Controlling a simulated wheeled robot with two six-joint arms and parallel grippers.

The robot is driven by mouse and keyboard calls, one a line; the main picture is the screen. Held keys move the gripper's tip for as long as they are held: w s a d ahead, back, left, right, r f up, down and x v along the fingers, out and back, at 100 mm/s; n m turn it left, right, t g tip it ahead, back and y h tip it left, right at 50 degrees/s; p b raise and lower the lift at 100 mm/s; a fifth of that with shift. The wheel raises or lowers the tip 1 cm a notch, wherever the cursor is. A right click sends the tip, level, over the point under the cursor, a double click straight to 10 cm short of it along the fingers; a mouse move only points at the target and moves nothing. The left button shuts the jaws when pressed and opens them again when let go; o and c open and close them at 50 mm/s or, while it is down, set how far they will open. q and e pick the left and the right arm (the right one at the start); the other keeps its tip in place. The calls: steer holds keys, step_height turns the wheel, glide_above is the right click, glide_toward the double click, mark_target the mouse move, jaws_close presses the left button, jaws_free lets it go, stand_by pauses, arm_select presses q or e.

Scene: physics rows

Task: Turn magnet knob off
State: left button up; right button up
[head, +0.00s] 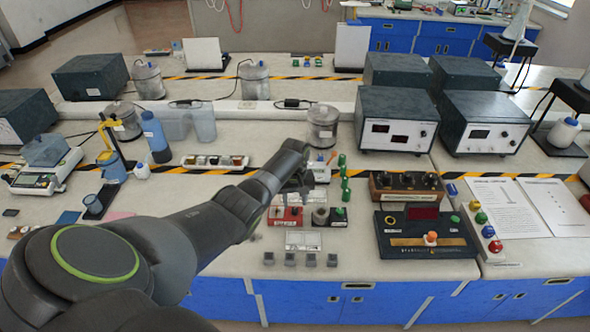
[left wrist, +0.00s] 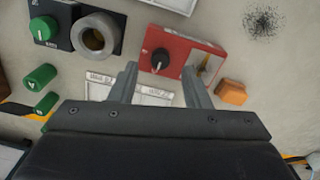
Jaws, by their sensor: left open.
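A red box with a black knob (left wrist: 159,59) on its face lies on the bench; a white line on the knob points up and to the right in the left wrist view. The red box (head: 279,215) also shows in the head view, just below the end of my left arm. My left gripper (left wrist: 158,74) is open and empty. Its two fingers are apart, one on each side of the knob in the picture, and whether they touch the box I cannot tell. My right gripper is not in view.
Beside the red box is a black block with a green knob (left wrist: 43,29) and a grey ring (left wrist: 95,35). Green cylinders (left wrist: 40,76), an orange block (left wrist: 232,91) and dark powder (left wrist: 262,22) lie around. A black panel (head: 427,234) stands to the right.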

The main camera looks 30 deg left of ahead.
mark_target(295, 209)
arm_select(q)
step_height(295, 209, up, 14)
steer(key=shift+b, duration=0.45)
stand_by(0.4)
